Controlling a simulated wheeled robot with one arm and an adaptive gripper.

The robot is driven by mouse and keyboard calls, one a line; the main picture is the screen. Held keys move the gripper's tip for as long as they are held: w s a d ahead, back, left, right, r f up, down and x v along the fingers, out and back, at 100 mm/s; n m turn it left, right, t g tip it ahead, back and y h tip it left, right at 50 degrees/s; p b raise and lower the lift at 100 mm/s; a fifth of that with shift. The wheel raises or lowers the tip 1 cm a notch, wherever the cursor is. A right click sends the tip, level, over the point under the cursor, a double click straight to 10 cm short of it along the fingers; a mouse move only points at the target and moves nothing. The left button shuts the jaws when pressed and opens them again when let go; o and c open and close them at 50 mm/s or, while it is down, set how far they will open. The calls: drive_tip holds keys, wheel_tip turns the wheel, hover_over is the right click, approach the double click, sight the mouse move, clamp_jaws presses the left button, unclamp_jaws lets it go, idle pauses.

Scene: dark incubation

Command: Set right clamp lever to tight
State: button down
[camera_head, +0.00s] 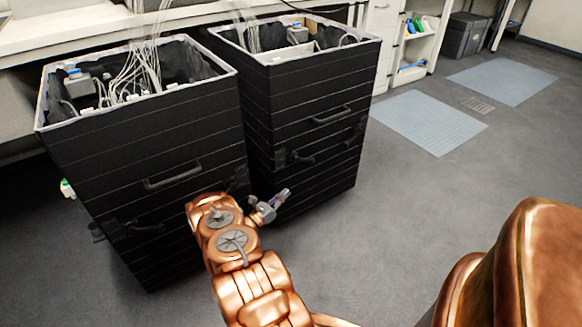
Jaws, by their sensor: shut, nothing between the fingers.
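Two tall black ribbed bins stand side by side, the left bin (95,160) and the right bin (315,85). Dark clamp levers sit on their fronts: one at the left bin's lower left (125,228), one at its right edge (238,180) partly behind my arm, and on the right bin a left lever (298,158) and a right lever (353,134). Which one is the task's right clamp lever, and its setting, I cannot tell. My gripper (284,194) is shut and empty, in front of the right bin's lower left; contact is not clear.
Both bins hold pale tubing and small devices. A bench (100,22) runs behind them. A small green-capped bottle (67,188) shows beside the left bin. Blue floor mats (428,120) lie to the right. The grey floor (385,205) right of the bins is clear.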

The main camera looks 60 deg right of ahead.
sight(304, 160)
drive_tip(key=w+r+b+x, duration=0.1)
drive_tip(key=r+b+x, duration=0.2)
drive_tip(key=x, duration=0.9)
drive_tip(key=shift+b, duration=0.55)
